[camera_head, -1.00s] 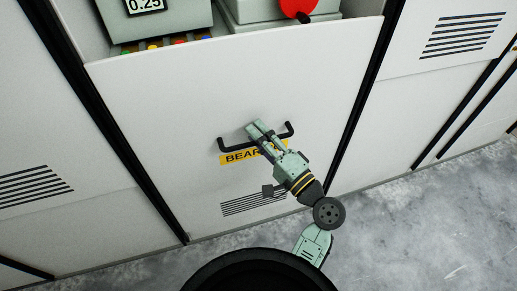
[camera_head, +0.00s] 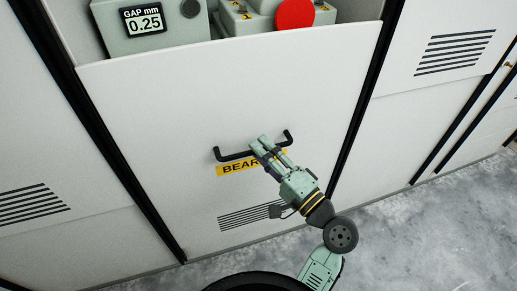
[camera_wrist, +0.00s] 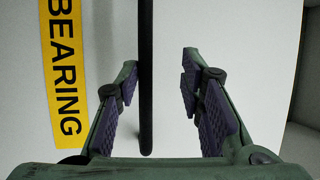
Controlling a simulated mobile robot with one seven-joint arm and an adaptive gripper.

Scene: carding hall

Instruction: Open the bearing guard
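The bearing guard (camera_head: 160,130) is a large white panel with a black bar handle (camera_head: 232,156) and a yellow label (camera_head: 231,170) that reads BEARING in the wrist view (camera_wrist: 63,80). In the head view my gripper (camera_head: 262,145) is at the handle, partly covering its right half and the label. In the wrist view my gripper (camera_wrist: 160,78) is open, with the handle bar (camera_wrist: 146,90) running between its two fingers. The bar is nearer the left finger, with a gap to the right one. Contact cannot be told.
Above the guard's top edge show a grey-green box (camera_head: 122,38) with a gap display (camera_head: 142,22) reading 0.25 and a red round part (camera_head: 295,13). White panels with vents (camera_head: 455,52) flank the guard. Grey concrete floor (camera_head: 430,225) is clear at lower right.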

